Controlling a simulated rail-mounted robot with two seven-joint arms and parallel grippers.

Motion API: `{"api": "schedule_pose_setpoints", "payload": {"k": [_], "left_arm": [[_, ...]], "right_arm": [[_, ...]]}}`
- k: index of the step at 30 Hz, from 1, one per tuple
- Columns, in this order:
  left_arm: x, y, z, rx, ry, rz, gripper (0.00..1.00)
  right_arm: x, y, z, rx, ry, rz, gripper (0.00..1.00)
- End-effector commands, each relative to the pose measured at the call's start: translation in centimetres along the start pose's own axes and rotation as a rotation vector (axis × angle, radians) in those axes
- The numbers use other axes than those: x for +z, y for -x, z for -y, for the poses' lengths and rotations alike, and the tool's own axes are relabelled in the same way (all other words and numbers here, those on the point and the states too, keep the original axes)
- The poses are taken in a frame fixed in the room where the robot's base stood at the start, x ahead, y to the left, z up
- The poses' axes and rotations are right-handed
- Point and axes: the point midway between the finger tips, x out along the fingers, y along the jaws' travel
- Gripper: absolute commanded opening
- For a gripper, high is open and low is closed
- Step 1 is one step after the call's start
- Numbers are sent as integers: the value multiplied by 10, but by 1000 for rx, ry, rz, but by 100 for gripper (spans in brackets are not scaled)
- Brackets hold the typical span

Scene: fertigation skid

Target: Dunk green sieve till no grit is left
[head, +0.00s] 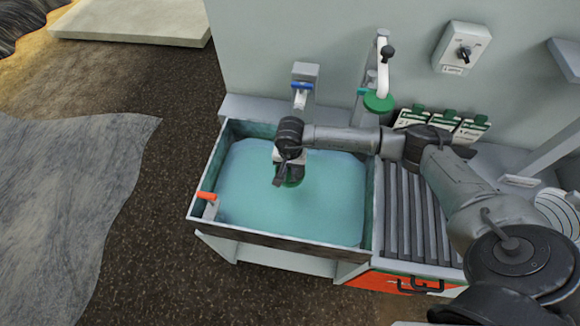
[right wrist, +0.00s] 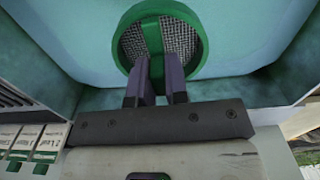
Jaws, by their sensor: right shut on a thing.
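The green sieve (right wrist: 154,36) is a round green ring with grey mesh and a green bar across it. My right gripper (right wrist: 158,78) is shut on the green bar, with one dark finger on each side. In the head view the gripper (head: 289,168) points down over the basin, and only a green edge of the sieve (head: 291,182) shows below it. The basin (head: 300,244) holds blue-green water (head: 270,212). I cannot tell whether the sieve touches the water. No grit can be made out on the mesh. My left gripper is not in view.
A blue-handled tap (head: 302,88) stands behind the basin. A white pipe with a green disc (head: 378,102) hangs to its right. An orange lever (head: 207,196) sits at the basin's front-left corner. A ribbed drainboard (head: 428,228) adjoins on the right. Green-topped cards (head: 442,122) lean on the wall.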

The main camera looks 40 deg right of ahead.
Motion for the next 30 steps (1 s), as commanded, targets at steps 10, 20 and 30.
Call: {"api": "schedule_pose_setpoints", "payload": {"k": [10,20,30], "left_arm": [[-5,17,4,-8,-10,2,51],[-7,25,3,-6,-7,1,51],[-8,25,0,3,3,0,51]], "right_arm": [[0,30,0,0,0,-1,0],[0,44,0,1,0,0,0],[-1,46,0,-1,-1,-1,0]]}}
